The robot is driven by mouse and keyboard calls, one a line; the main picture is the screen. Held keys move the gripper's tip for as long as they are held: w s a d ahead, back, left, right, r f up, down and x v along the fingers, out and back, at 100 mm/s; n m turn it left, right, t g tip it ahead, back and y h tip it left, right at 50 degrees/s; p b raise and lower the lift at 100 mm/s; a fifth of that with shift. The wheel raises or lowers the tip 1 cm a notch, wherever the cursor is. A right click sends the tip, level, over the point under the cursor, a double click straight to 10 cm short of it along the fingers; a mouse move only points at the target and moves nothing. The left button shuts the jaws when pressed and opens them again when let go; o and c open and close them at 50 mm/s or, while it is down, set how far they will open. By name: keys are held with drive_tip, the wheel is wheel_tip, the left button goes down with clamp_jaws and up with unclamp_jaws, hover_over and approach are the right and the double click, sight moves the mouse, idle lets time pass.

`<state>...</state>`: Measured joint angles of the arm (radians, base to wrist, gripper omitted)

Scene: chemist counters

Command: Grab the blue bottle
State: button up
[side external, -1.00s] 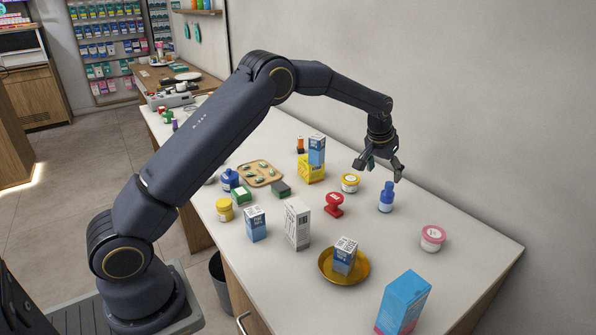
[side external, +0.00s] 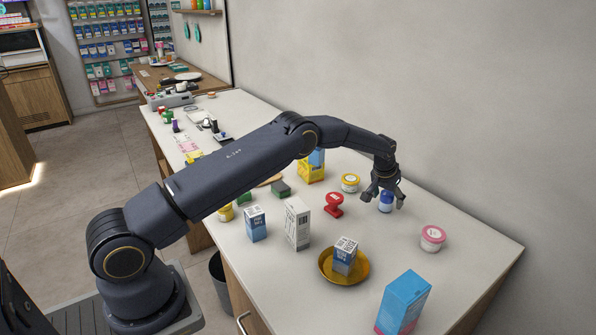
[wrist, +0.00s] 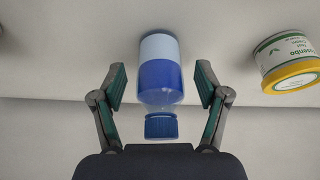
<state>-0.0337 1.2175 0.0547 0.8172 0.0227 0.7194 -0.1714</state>
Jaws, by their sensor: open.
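The blue bottle (side external: 386,204) stands upright on the counter, near the wall side. In the side view its upper part is hidden behind my gripper (side external: 384,202). In the wrist view the bottle (wrist: 160,75) has a blue cap, a clear shoulder and a pale label band. My gripper (wrist: 160,90) is open there, with one green-padded finger on each side of the bottle. A gap shows between each finger and the bottle.
A yellow-lidded jar (side external: 349,183) stands left of the bottle and also shows in the wrist view (wrist: 288,62). A red stamp-like object (side external: 334,205) is nearby. A pink-lidded jar (side external: 432,238) stands to the right. A gold dish (side external: 326,268) holds a small box.

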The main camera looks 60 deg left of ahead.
drive_tip(key=c, duration=1.3)
drive_tip(key=shift+o, duration=0.2)
drive_tip(key=shift+r, duration=0.15)
